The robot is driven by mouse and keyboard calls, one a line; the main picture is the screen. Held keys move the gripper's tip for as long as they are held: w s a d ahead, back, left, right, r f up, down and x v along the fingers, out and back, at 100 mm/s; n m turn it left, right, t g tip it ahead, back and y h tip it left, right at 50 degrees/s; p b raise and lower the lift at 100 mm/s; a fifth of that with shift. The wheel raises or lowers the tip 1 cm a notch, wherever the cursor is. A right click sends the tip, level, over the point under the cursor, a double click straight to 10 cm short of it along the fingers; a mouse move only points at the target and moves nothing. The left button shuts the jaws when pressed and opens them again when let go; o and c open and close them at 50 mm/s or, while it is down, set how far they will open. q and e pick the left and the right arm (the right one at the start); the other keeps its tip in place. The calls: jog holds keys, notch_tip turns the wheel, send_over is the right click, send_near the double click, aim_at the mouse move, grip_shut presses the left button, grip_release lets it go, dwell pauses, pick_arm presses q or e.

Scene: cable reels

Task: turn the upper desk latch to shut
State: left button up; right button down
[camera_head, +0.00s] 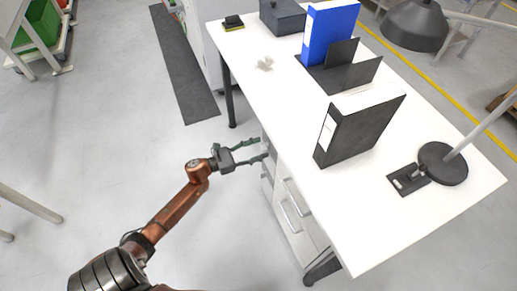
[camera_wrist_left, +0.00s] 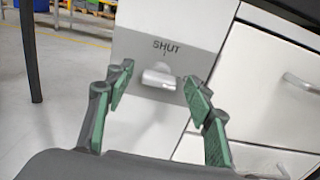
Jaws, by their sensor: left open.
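The upper desk latch (camera_wrist_left: 159,76) is a pale metallic handle on a grey plate (camera_wrist_left: 150,50) on the side of the white desk cabinet, in the left wrist view. The word SHUT with a small mark is printed just above it. The handle lies roughly sideways in that picture. My left gripper (camera_wrist_left: 160,95) is open, its green-padded fingers on either side of the latch, with no clear contact visible. In the head view my left gripper (camera_head: 256,150) reaches the cabinet's left side below the desk top; the latch is hard to make out there. My right gripper is not in view.
The white desk top (camera_head: 270,90) overhangs the drawer cabinet (camera_head: 292,212). A black binder (camera_head: 355,130), a blue binder (camera_head: 328,35) and a lamp base (camera_head: 442,164) stand on it. A desk leg (camera_head: 229,100) is behind my gripper. Open floor lies to the left.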

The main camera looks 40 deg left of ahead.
pick_arm(q)
jog(key=shift+c, duration=0.3)
jog(key=c, duration=1.1)
